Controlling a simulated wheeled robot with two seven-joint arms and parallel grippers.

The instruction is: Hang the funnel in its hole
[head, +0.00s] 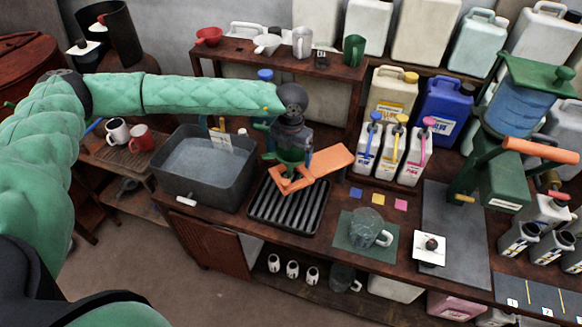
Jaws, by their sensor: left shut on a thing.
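My left gripper (291,181), with orange fingers, points down over the black ribbed drip tray (292,216) on the bench. A red funnel-like piece (208,36) sits at the left end of the raised back shelf (270,58). A pale funnel-like piece (267,43) is on the same shelf, further right. I cannot make out a funnel hole clearly. My right gripper is not in view.
A grey basin (205,165) of liquid stands left of the tray. A glass mug (368,228) on a green mat is to the right. Bottles with coloured pumps (396,150) stand behind. A green machine with an orange handle (540,150) is at right.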

